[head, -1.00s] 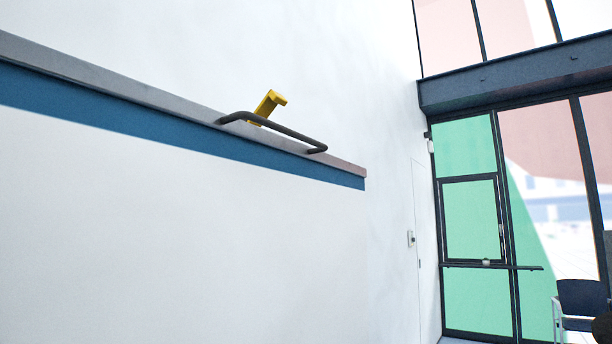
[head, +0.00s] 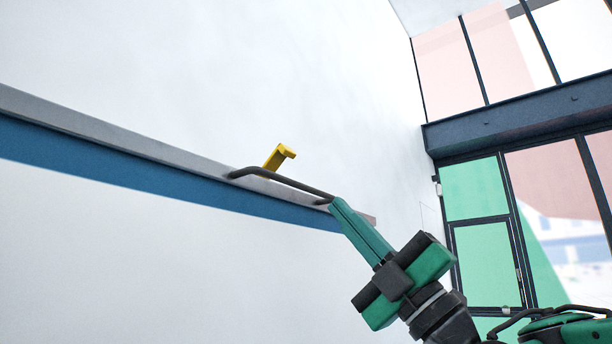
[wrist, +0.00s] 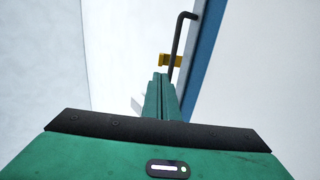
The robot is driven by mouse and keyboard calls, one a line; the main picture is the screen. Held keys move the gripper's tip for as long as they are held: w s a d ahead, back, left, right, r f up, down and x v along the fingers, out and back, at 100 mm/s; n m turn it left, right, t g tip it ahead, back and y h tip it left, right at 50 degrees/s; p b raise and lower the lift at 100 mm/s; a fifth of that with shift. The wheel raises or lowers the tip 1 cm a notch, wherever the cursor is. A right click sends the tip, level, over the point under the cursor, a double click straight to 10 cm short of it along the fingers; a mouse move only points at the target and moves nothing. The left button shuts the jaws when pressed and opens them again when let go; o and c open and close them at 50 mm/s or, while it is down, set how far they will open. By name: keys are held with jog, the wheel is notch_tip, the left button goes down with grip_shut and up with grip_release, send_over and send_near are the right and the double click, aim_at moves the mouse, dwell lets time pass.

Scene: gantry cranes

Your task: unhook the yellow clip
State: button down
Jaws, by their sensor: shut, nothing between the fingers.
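The yellow clip (head: 279,156) sits on the black bar (head: 282,181) that stands out from the grey-topped ledge, left of the bar's middle in the head view. Its upper end sticks up above the bar with a short lip to the right. The wrist view shows the clip (wrist: 172,60) at the bar (wrist: 181,40), just beyond my fingertips. My gripper (head: 337,203) is shut and empty. Its tips are by the bar's right end, to the right of and below the clip in the head view. Whether the tips touch the bar cannot be told.
The ledge (head: 130,145) with a blue band (head: 100,165) runs along the white wall. A glazed front with dark frames and a green door (head: 485,263) stands at the right. The space above the clip looks clear.

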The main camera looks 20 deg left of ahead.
aim_at(293, 154)
jog(key=x, duration=1.3)
jog(key=shift+w, duration=0.1)
jog(key=shift+r, duration=0.1)
jog(key=shift+r, duration=0.1)
